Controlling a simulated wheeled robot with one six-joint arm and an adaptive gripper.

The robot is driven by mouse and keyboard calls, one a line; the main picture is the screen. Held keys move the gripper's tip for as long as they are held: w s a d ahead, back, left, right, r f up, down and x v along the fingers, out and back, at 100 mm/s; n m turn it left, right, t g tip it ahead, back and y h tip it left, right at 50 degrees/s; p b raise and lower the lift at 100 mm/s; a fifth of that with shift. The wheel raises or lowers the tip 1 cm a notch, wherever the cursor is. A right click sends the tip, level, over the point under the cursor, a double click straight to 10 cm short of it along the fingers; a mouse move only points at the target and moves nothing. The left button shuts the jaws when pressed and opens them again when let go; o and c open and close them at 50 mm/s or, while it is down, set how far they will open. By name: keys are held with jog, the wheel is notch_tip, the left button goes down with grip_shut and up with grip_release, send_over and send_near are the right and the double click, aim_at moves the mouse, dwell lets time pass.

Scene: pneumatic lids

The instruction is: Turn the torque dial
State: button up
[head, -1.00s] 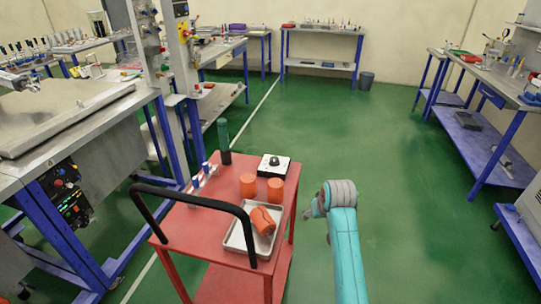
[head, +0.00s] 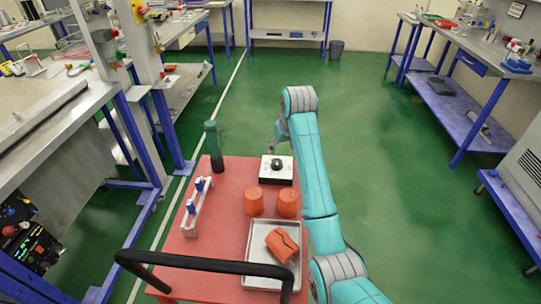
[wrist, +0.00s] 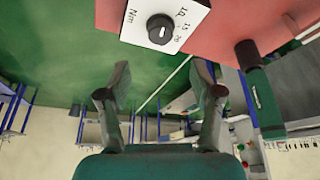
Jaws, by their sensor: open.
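The torque dial is a black knob (head: 277,163) on a white box (head: 285,179) at the far end of the red cart. In the wrist view the dial (wrist: 160,29) is near the top, with a white pointer mark and printed numbers and "Nm" on the white face (wrist: 186,14). My gripper (wrist: 162,78) is open and empty; its two fingers are apart, below the dial in that view and not touching it. In the head view my arm reaches along the cart's right side to near the box, and the fingers are mostly hidden.
The red cart (head: 222,235) also carries a dark green bottle (head: 213,146), a white rack (head: 196,207) with blue-topped items, two orange cylinders (head: 271,203) and a metal tray (head: 256,257) with an orange object. Green floor is open to the right.

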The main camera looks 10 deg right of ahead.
aim_at(277, 162)
jog(key=x, duration=1)
jog(key=shift+w+f, duration=0.1)
jog(key=shift+f, duration=0.05)
jog(key=c, duration=1.1)
